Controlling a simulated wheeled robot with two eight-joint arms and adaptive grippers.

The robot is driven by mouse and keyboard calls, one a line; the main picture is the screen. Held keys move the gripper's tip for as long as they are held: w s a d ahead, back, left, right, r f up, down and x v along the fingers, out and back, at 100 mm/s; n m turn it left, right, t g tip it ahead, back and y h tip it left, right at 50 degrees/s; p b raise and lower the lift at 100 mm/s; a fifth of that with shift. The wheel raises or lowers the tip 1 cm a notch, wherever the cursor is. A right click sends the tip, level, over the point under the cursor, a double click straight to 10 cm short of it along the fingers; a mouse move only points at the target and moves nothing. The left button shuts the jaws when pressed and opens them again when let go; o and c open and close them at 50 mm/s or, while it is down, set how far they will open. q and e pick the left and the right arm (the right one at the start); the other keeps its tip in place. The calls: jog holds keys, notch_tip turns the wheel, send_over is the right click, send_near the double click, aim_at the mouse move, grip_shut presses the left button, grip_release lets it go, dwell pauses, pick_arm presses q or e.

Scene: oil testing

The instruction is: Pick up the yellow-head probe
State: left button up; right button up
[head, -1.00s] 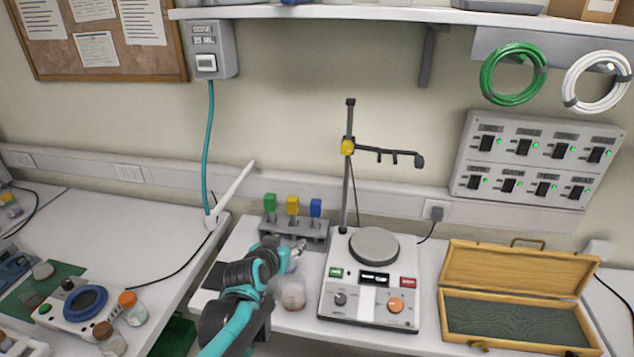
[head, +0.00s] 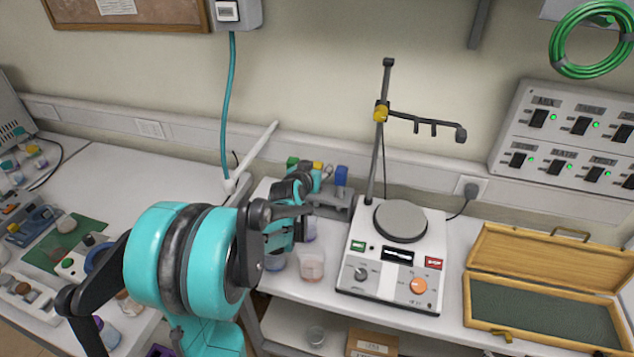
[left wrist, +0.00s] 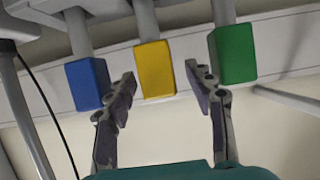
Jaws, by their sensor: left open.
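The yellow-head probe (head: 317,165) stands in a grey rack (head: 342,202) at the back of the bench, between the green-head probe (head: 292,161) and the blue-head probe (head: 341,175). My left arm covers much of the rack in the head view. My left gripper (head: 312,190) is at the rack. In the left wrist view, my left gripper (left wrist: 160,80) is open and empty. The yellow block head (left wrist: 155,69) lies between its fingertips in the picture; I cannot tell whether they touch it. The blue head (left wrist: 87,84) and green head (left wrist: 232,54) are close outside the fingers. My right gripper is not seen.
A hotplate stirrer (head: 350,278) with a stand (head: 378,130) is right of the rack. Glass beakers (head: 311,264) stand in front of the rack. An open wooden case (head: 540,255) lies at the right. A teal cable (head: 228,110) hangs at the wall.

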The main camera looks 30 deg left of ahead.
pick_arm(q)
grip_shut()
jog(key=shift+r, duration=0.1)
notch_tip(320, 180, up, 9)
jog(key=p, duration=0.3)
jog(key=shift+r+p, duration=0.35)
jog(key=shift+r, duration=0.1)
jog(key=shift+r, duration=0.15)
